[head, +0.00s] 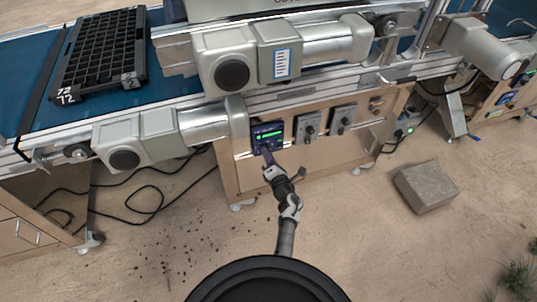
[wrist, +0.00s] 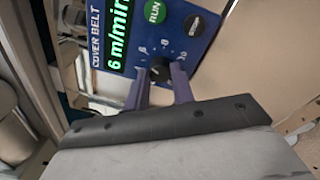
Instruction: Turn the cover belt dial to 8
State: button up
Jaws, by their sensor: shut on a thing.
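The cover belt panel (wrist: 183,25) is dark blue, with "COVER BELT" lettering and a green display (wrist: 119,38) that reads "6 m/min" in the wrist view. In the head view the panel (head: 264,129) sits on the front of the wooden cabinet. The dial is a small black knob (wrist: 160,70) with scale marks around it, too small to read surely. My gripper (wrist: 163,85) is shut on the dial, one finger on each side. In the head view my gripper (head: 267,157) reaches up to the panel's lower part.
A green RUN button (wrist: 155,12) and a black switch (wrist: 198,24) lie above the dial. Two grey control boxes (head: 308,126) (head: 342,119) are right of the panel. A black seed tray (head: 100,60) rests on the blue belt. A concrete block (head: 425,187) lies on the floor.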

jog(key=m+p, duration=0.2)
jog(key=m, duration=0.3)
jog(key=m+p, duration=0.1)
jog(key=m, duration=0.5)
jog(key=shift+s+f+t+h+p, duration=0.1)
jog(key=shift+t+h+p, duration=0.2)
jog(key=shift+h+p, duration=0.1)
jog(key=shift+m, duration=0.3)
jog(key=o, duration=1)
jog(key=v, duration=1.3)
jog(key=shift+s+p, duration=0.3)
jog(key=shift+s, duration=0.05)
jog(key=shift+s+d, duration=0.1)
